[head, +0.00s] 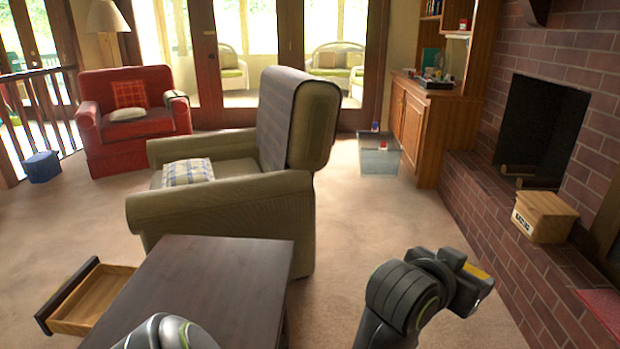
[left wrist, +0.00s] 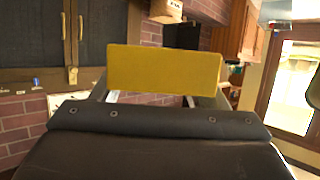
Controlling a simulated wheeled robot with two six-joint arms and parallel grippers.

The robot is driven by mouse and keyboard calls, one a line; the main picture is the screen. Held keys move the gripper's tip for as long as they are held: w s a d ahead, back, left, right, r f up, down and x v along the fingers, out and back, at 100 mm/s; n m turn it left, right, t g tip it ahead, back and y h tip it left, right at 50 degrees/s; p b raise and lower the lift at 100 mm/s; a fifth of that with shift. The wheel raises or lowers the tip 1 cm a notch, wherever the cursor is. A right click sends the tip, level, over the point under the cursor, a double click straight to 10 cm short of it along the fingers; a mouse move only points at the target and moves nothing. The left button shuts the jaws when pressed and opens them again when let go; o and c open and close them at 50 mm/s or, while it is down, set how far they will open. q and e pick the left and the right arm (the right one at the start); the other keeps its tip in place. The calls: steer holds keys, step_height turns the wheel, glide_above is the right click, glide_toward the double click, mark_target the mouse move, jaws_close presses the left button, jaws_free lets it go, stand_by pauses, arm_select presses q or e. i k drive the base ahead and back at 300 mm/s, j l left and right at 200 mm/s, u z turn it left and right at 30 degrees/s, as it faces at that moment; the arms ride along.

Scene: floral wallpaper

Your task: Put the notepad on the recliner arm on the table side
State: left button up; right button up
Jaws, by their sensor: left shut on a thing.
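The yellow notepad (head: 478,270) shows as a small yellow patch at my left gripper (head: 472,284), right of the table in the head view. In the left wrist view the notepad (left wrist: 164,69) spans the space beyond the gripper's dark body, and the gripper is shut on it. The olive recliner (head: 300,125) stands behind the dark table (head: 205,285). Its near arm (head: 220,214), on the table side, looks bare and lies left of and beyond my left gripper. My right gripper is not in view.
A drawer (head: 90,298) stands open at the table's left. A brick hearth (head: 480,215) with a wooden box (head: 543,215) is on the right. A patterned cushion (head: 188,171) lies on the recliner seat.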

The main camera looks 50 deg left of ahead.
mark_target(180, 184)
steer(key=i+l+u, duration=0.15)
steer(key=i, duration=0.4)
steer(key=i+l+u, duration=0.2)
steer(key=i+l, duration=0.25)
steer(key=i+j+u, duration=0.15)
steer(key=i+u, duration=0.25)
steer(key=i+j+u, duration=0.1)
steer(key=i+u, duration=0.5)
steer(key=u, duration=0.15)
steer(key=i+l+u, duration=0.15)
steer(key=i+u, duration=0.25)
steer(key=k, duration=0.1)
